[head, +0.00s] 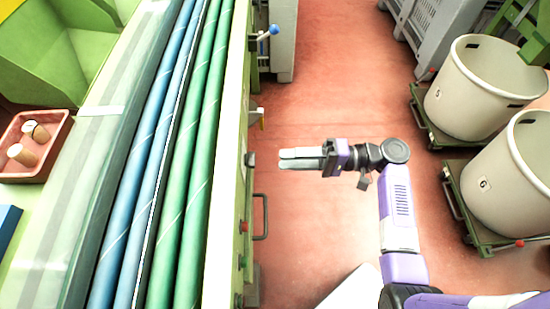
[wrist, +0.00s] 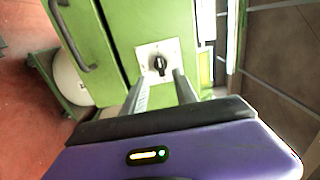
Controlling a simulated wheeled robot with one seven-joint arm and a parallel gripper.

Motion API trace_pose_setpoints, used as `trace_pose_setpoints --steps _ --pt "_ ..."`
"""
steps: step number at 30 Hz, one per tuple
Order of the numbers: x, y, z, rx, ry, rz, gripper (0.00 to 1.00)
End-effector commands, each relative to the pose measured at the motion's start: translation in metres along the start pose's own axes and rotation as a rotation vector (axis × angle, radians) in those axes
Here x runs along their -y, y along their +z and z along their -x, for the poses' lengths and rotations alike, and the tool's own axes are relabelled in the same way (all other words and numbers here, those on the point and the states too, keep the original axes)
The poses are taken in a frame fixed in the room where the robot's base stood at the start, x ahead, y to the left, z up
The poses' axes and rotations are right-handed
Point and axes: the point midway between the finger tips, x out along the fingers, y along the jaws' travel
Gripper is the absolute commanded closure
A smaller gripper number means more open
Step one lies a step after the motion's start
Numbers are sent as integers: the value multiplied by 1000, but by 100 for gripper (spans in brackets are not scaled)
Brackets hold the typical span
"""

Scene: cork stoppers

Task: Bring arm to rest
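My arm reaches out over the red floor in the head view, beside the green machine. My gripper (head: 282,159) points left toward the machine's side, level and clear of it. In the wrist view my gripper's two fingers (wrist: 161,84) stand apart with nothing between them. A black rotary switch on a white plate (wrist: 160,64) shows through the gap. Two cork stoppers, one (head: 21,155) and another (head: 37,132), are in a reddish-brown tray (head: 60,137) at the far left.
Two cream tubs (head: 475,90) (head: 510,185) stand on green dollies at right. Grey crates (head: 435,30) stand at back. Open floor (head: 335,80) lies between.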

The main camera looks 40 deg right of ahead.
Motion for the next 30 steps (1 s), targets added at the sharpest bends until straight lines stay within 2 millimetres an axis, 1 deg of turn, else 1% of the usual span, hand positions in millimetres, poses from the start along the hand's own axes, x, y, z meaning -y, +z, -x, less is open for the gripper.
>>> trace_pose_setpoints --steps 1,5,21,23,26,29,30 --pt "0 0 5 -1 0 0 65" --pt "0 0 10 0 0 0 65" --pt "0 0 10 0 0 0 65" --pt "0 -3 10 -11 -1 1 65" --pt "-4 -19 11 -78 20 1 65" --pt "-13 -54 16 -219 106 31 65" --pt "-20 -68 20 -289 158 48 65"
